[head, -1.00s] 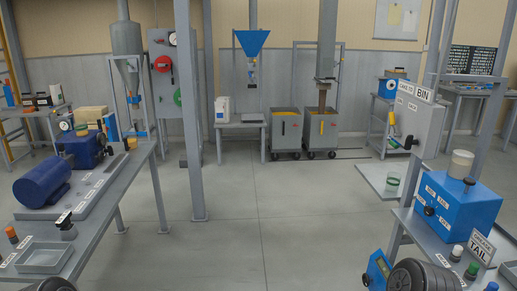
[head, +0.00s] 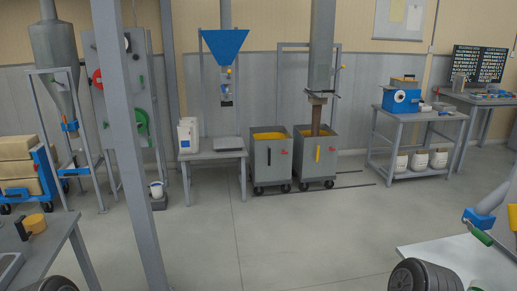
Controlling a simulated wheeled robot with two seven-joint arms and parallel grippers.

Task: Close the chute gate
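A tall grey chute (head: 321,45) comes down at the back, right of centre. At its lower end is a small gate fitting (head: 318,95) with a thin dark bar sticking out to the right. A narrow brown column (head: 316,118) hangs below it into the right grey cart (head: 301,161); it looks like material pouring out, with the gate open. Neither gripper shows in this view. Both are out of frame, and nothing is seen touching the chute.
A second cart (head: 258,163) stands left of the first. A blue hopper (head: 224,50) hangs above a small table (head: 212,155). A grey post (head: 125,140) is near on the left. A workbench (head: 415,117) stands right. The floor before the carts is clear.

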